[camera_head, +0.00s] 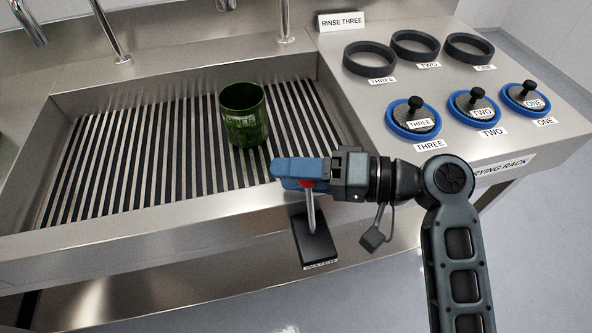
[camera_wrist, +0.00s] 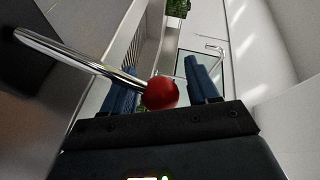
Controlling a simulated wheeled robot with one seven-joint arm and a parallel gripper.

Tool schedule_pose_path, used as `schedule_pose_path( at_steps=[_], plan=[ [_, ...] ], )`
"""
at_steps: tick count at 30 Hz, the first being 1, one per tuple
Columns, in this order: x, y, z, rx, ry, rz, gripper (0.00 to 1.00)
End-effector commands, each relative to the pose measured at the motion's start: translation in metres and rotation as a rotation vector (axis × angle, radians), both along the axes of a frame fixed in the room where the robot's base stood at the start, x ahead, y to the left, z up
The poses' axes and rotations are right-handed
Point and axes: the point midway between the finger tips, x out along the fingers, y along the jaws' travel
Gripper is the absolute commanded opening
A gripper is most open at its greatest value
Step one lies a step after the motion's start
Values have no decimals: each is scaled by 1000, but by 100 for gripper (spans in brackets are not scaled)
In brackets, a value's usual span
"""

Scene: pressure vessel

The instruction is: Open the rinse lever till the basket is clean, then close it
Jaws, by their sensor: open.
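The rinse lever (camera_head: 311,214) is a metal rod with a red knob, rising nearly upright from a black base (camera_head: 316,244) labelled "WATER" on the sink's front. My gripper (camera_head: 290,172) has blue fingers and is at the knob. In the wrist view the red knob (camera_wrist: 161,93) sits between the two open fingers, nearer the left one, and the rod (camera_wrist: 85,58) runs off to the upper left. The basket (camera_head: 243,116), a mottled green cylinder, stands on the slatted sink floor. I cannot tell whether its green is dirt. No water stream shows.
The slatted sink (camera_head: 130,155) has free room left of the basket. Several taps stand behind it; a sign (camera_head: 341,21) reads "RINSE THREE". At right, the drying rack (camera_head: 500,168) carries black rings (camera_head: 370,60) and blue rings with black knobs (camera_head: 413,117), numbered one to three.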

Motion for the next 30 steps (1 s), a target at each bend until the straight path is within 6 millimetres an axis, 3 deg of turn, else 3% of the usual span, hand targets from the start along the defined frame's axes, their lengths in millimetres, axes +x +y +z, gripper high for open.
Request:
schedule_pose_path(
  at_steps=[2, 21, 30],
  plan=[
    [0, 0, 0, 0, 0, 0, 59],
    [0, 0, 0, 0, 1, 1, 0],
    [-1, 0, 0, 2, -5, 2, 0]
  ],
)
